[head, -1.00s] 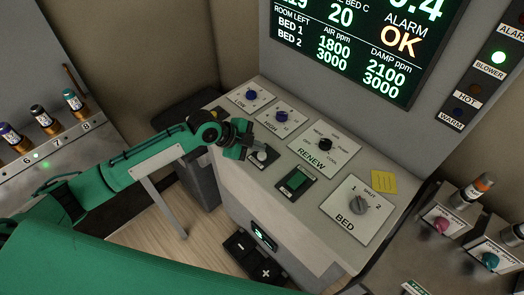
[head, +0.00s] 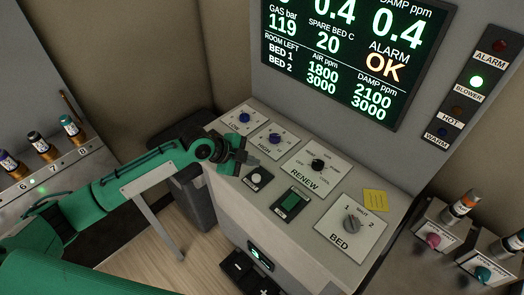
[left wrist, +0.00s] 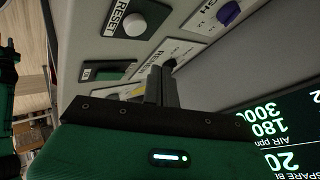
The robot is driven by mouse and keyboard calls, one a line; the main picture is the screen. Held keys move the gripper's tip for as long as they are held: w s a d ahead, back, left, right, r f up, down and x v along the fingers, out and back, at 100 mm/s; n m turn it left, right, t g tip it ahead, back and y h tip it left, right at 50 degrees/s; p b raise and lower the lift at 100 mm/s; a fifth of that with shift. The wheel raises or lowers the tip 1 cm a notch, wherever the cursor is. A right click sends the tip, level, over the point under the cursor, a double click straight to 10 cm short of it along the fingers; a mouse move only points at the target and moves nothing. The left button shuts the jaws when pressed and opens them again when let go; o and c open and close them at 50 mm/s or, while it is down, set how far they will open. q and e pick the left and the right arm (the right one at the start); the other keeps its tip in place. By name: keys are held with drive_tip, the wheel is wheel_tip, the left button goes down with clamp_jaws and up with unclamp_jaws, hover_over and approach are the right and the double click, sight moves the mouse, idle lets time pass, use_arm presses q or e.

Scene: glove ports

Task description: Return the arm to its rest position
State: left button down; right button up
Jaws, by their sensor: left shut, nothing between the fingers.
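My left arm (head: 150,165), green with dark joints, comes in from the left in the head view. Its gripper (head: 247,158) hangs over the near left part of the sloped console, just above and left of the white push button (head: 256,178). In the left wrist view the two dark fingers (left wrist: 161,86) are together with nothing between them. The white button (left wrist: 134,24) shows there beside its RESET label, apart from the fingers. My right gripper is in neither view.
A display (head: 350,60) reading ALARM OK stands behind. Capped vials (head: 38,143) sit in a rack at left. Floor (head: 140,250) shows below the arm.

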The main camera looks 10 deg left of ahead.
use_arm(q)
drive_tip(key=s+d+f+n, duration=0.1)
drive_tip(key=s, duration=0.1)
drive_tip(key=s+d+f+n, duration=0.1)
drive_tip(key=s, duration=0.2)
drive_tip(key=s+d+f, duration=0.1)
drive_tip(key=s+d, duration=0.1)
drive_tip(key=shift+s+n, duration=0.4)
drive_tip(key=s+a+f+n+g+y, duration=0.15)
drive_tip(key=s+a+n+y, duration=0.25)
drive_tip(key=s+a+n, duration=0.55)
drive_tip(key=s+a+f+n+y, duration=0.2)
drive_tip(key=s+a+n+y, duration=0.4)
drive_tip(key=s, duration=0.7)
wheel_tip(320, 180, down, 32)
drive_tip(key=d+h+b, duration=0.2)
drive_tip(key=s+a+f+g, duration=0.1)
drive_tip(key=s+a+f, duration=0.1)
drive_tip(key=s+f, duration=0.8)
drive_tip(key=s+a+f+g+b, duration=0.1)
drive_tip(key=s+f, duration=0.8)
drive_tip(key=f, duration=0.3)
drive_tip(key=shift+s+a+f+b, duration=0.15)
drive_tip(key=shift+s+a+b, duration=0.15)
drive_tip(key=shift+s+a, duration=0.1)
drive_tip(key=shift+d, duration=0.1)
